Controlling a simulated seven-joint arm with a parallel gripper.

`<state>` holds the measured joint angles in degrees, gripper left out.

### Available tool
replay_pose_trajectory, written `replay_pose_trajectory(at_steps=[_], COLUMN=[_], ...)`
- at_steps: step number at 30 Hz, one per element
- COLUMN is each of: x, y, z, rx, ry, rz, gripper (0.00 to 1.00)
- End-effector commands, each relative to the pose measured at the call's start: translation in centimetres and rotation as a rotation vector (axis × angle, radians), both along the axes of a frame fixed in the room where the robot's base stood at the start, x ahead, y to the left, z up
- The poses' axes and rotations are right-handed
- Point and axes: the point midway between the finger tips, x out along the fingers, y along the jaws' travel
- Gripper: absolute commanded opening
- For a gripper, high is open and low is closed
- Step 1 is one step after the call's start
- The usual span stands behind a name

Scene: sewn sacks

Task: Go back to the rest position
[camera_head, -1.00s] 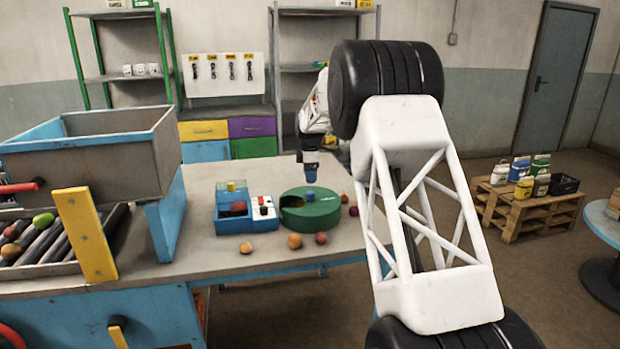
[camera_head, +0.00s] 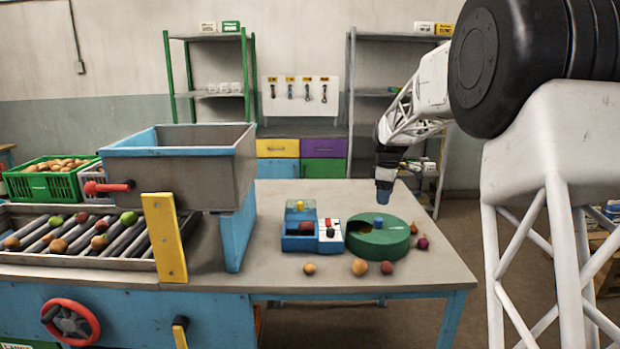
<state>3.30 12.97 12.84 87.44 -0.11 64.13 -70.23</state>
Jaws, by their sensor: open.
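My gripper (camera_head: 384,198) hangs pointing down above the right part of the work table (camera_head: 460,278), over the back right of a round green device (camera_head: 377,240) with a blue knob. It looks small and dark with a bluish tip. Nothing shows in it, and its jaws are open. A gap to the device is hard to judge from this angle. My white lattice arm fills the right side of the picture.
A blue device (camera_head: 299,243) with a yellow knob stands left of the green one. Several loose round vegetables, including an orange-brown one (camera_head: 359,267), lie around them. A grey hopper (camera_head: 180,165) and a roller conveyor (camera_head: 75,240) stand left. Shelves (camera_head: 400,38) stand behind.

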Motion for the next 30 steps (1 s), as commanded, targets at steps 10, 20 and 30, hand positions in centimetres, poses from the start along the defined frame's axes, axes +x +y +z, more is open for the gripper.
replay_pose_trajectory(at_steps=[10,20,30], x=[-9.2,-18.1,-27.5], y=[1.1,2.1,2.9], z=[3.8,5.8,6.4], rx=[0.009,0.024,0.045], ry=[-0.033,-0.062,-0.091], rz=[-0.191,-0.374,-0.561], gripper=[0.61,0.61,0.61])
